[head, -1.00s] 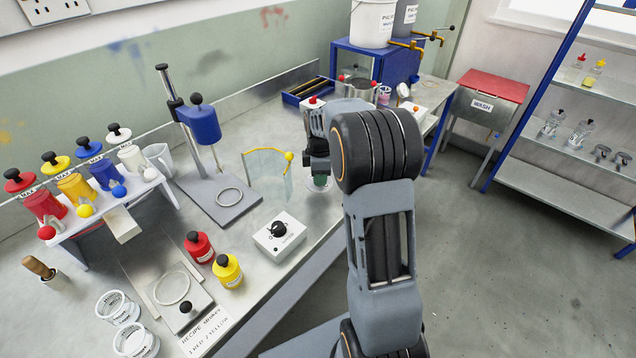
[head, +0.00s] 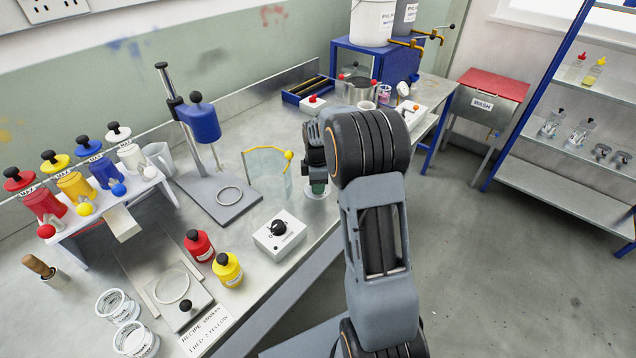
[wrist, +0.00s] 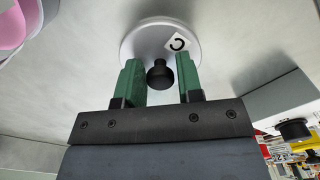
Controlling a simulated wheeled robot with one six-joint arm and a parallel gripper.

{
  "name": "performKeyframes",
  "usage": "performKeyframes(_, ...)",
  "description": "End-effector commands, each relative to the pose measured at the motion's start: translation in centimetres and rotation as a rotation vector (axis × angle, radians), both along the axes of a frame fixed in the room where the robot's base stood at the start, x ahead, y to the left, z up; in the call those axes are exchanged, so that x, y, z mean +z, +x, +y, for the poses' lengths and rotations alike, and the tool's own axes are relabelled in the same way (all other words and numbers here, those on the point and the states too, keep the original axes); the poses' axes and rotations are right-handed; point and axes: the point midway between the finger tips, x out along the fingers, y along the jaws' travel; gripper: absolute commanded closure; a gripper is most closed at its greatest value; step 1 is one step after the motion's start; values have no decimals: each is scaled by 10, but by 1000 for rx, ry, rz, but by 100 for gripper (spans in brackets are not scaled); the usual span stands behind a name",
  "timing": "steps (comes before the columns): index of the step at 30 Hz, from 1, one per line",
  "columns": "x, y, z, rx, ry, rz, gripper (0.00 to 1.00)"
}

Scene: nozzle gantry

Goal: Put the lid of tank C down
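The lid of tank C (wrist: 135,35) is a pale round disc with a white label marked C and a black knob (wrist: 160,74). It appears to lie flat on the grey bench top, knob toward me. In the head view, its pale rim (head: 322,192) shows under my gripper (head: 318,186). In the wrist view, the green fingers of my gripper (wrist: 160,82) stand either side of the knob, with a gap on both sides. My gripper is open. A metal pot with red knobs (head: 359,90) stands farther back; I cannot read any letter on it.
A glass panel with a yellow edge (head: 266,172) stands just left of my gripper. A white box with a black dial (head: 280,235) is nearer the front edge. A white box with a red button (head: 313,103) is behind. In the wrist view, a pink-lined container (wrist: 15,25) is at upper left.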

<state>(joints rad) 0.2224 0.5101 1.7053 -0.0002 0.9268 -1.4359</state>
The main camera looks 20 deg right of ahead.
Motion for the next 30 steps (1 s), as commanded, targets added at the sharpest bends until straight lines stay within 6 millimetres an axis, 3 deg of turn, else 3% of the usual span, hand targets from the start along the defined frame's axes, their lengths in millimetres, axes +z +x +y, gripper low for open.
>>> performKeyframes(5, 0, 0, 0, 0, 0, 0, 49)
performKeyframes(16, 9, 1, 0, 0, -1, -3, 48)
performKeyframes(30, 94, 1, 0, 0, -1, -4, 48)
